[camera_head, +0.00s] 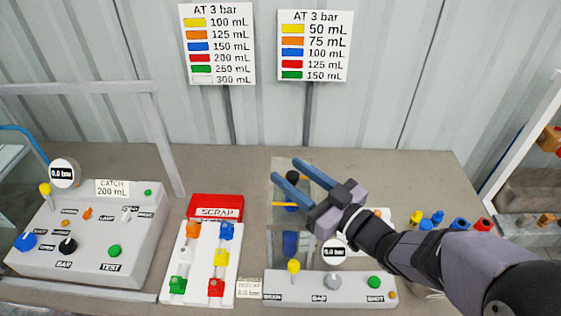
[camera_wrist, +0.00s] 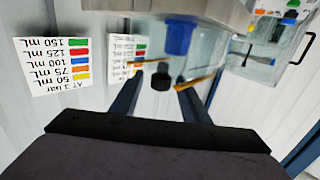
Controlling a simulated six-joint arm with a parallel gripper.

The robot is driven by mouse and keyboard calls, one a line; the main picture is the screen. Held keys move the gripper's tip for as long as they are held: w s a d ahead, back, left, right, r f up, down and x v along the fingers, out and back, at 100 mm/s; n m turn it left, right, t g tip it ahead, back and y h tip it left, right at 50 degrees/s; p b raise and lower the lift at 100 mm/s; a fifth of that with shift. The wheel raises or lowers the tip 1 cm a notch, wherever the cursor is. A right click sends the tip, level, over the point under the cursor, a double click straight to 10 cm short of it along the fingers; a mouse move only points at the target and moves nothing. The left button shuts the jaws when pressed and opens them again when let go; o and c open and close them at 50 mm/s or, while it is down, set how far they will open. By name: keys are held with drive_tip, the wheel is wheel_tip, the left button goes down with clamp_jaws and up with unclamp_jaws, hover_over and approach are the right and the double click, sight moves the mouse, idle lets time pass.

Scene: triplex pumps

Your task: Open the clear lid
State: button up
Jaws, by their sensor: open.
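A clear, see-through cover (camera_head: 277,222) stands at the back of the grey middle panel, with a blue part (camera_head: 290,243) and a dark part visible inside or behind it. In the wrist view clear walls (camera_wrist: 212,58) surround a blue cylinder (camera_wrist: 180,36). A black piece (camera_wrist: 161,77) and a yellow-orange bar (camera_wrist: 195,82) show near the fingers. I cannot make out where the lid's edge lies. My gripper (camera_head: 287,169) is open, with two blue fingers over the cover's upper end, one on each side of the black piece in the wrist view. Contact cannot be told.
The middle panel (camera_head: 330,290) carries knobs and a gauge. A grey control box (camera_head: 90,245) stands left, beside a red SCRAP bin (camera_head: 216,207) and a white valve board (camera_head: 200,262). Loose coloured parts (camera_head: 438,219) lie right. Two signs (camera_head: 315,46) stand behind.

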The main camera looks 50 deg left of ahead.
drive_tip(key=shift+a+p, duration=0.7)
drive_tip(key=shift+a, duration=1.35)
clamp_jaws()
